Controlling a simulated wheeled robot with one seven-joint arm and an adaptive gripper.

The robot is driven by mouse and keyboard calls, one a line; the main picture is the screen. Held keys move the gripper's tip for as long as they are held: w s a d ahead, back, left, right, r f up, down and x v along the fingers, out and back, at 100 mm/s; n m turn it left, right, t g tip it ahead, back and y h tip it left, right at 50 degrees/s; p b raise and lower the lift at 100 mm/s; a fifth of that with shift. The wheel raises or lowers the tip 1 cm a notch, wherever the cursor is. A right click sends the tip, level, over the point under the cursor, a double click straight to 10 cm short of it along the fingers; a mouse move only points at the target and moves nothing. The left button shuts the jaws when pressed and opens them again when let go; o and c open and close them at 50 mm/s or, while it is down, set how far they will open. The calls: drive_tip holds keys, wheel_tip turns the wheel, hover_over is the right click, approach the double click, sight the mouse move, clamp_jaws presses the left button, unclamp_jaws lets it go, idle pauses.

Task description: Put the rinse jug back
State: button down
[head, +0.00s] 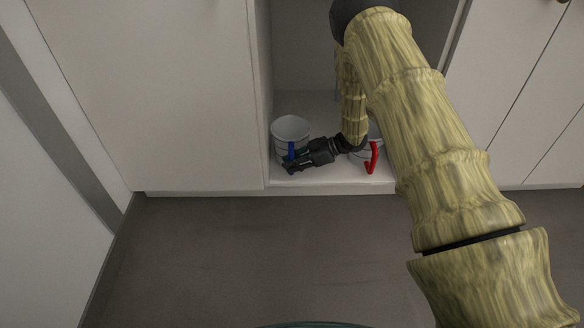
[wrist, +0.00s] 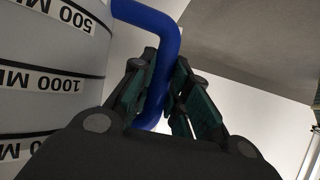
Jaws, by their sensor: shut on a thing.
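The jug with the blue handle (head: 291,128) is a pale, open-topped vessel at the left of the open cupboard bay, and it looks upright. In the wrist view its grey wall (wrist: 50,75) carries black bands and volume labels such as 500 and 1000. My gripper (head: 290,165) reaches in from the right. In the wrist view my gripper (wrist: 165,105) is shut on the blue handle (wrist: 160,45), with a finger on each side. A second jug with a red handle (head: 372,158) stands to the right, mostly hidden behind my arm. I cannot tell which jug is the rinse jug.
The open cupboard bay has a low floor (head: 335,180) with a front lip. A closed white door (head: 150,90) lies left of the bay, and more closed doors (head: 520,80) lie to the right. The dark room floor (head: 230,250) in front is clear.

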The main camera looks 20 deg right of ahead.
idle(0.3)
drive_tip(key=c, duration=1.4)
unclamp_jaws()
drive_tip(key=shift+o, duration=0.2)
drive_tip(key=p+v, duration=0.6)
drive_tip(key=v, duration=0.6)
